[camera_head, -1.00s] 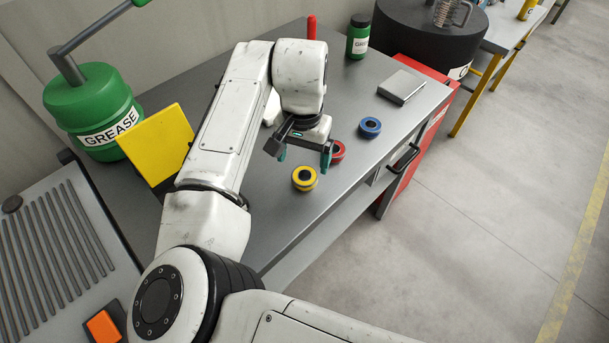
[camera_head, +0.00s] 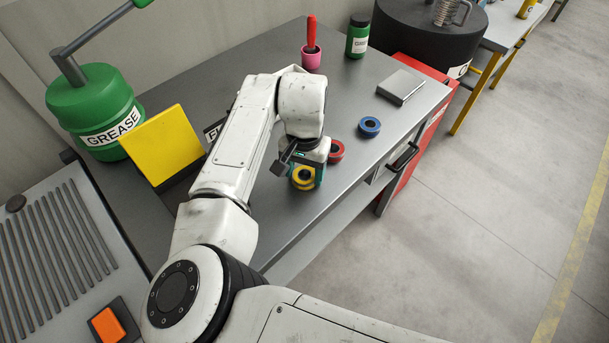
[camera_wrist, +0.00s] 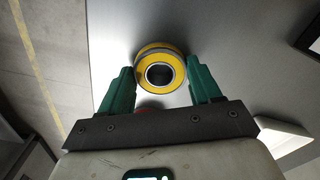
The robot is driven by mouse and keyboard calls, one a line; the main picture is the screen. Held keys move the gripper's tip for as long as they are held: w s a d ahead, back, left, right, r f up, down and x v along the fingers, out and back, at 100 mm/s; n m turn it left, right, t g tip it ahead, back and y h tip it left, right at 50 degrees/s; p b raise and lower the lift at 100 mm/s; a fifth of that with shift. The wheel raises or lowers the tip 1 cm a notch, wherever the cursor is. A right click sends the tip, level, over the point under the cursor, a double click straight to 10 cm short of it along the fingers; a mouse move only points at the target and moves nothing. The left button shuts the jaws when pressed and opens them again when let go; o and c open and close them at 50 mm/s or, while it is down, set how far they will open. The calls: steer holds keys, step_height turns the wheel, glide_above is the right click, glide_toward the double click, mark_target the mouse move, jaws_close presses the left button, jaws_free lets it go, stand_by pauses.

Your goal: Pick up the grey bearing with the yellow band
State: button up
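The grey bearing with the yellow band (camera_head: 302,175) lies on the grey workbench top, partly hidden by my gripper in the head view. In the wrist view the bearing (camera_wrist: 160,53) shows its yellow ring and dark central hole, between and slightly beyond the green fingertips. My gripper (camera_head: 304,178) is low over the bench, pointing down at the bearing.
A red bearing (camera_head: 336,151) lies close behind the gripper, and a blue bearing (camera_head: 369,127) farther right. A flat grey box (camera_head: 401,87), a pink cup (camera_head: 311,58) and a green grease bottle (camera_head: 357,36) stand farther back. The bench's front edge is near.

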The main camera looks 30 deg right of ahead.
steer(key=c, duration=0.8)
steer(key=shift+r, duration=0.1)
